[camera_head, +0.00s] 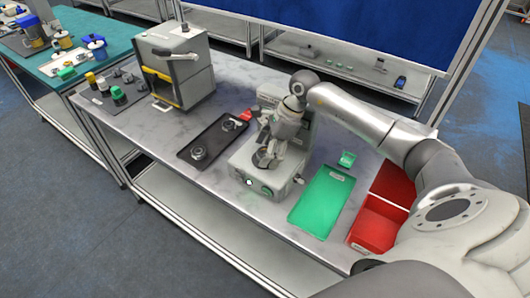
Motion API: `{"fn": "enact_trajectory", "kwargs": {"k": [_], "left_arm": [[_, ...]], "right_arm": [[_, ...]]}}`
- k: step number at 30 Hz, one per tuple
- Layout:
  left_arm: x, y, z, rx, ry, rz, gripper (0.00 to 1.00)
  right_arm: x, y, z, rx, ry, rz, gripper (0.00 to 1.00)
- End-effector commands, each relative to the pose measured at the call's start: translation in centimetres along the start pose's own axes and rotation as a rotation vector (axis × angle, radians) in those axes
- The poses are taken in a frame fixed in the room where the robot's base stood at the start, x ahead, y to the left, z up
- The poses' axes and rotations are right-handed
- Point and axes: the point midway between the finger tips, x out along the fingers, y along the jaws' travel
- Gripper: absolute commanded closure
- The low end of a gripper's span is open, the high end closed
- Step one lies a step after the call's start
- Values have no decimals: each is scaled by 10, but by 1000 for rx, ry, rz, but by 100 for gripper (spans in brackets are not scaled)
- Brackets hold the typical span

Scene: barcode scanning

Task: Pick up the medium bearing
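A black tray (213,143) lies on the grey workbench, left of a white-grey machine (258,181). Ring-shaped metal parts that look like bearings sit on it: one near its front end (197,153) and one near its far end (229,125). Which of them is the medium bearing I cannot tell for sure. My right arm reaches in from the right. Its gripper (266,158) points down over the machine, to the right of the tray and apart from the bearings on it. The fingers are small and dark here, so their opening and anything between them cannot be made out. My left gripper is not in view.
A green tray (321,203) lies right of the machine, with red bins (378,222) beyond it. The bench's front left is clear.

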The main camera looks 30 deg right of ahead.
Motion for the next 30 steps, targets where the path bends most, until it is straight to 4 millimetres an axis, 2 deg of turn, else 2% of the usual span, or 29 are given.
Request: {"fn": "enact_trajectory", "kwargs": {"k": [4, 15, 18, 25, 30], "left_arm": [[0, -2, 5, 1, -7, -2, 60], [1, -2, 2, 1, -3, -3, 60], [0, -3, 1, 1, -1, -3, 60], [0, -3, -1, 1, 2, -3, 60], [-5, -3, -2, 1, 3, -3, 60]], "right_arm": [[0, 0, 0, 0, 0, 0, 29], [-1, 0, 0, 0, 0, -1, 77], [-1, -1, 0, 0, -1, -1, 87], [-3, -1, 1, 0, -1, -2, 87], [-15, -1, 6, 0, -1, -3, 87]]}}
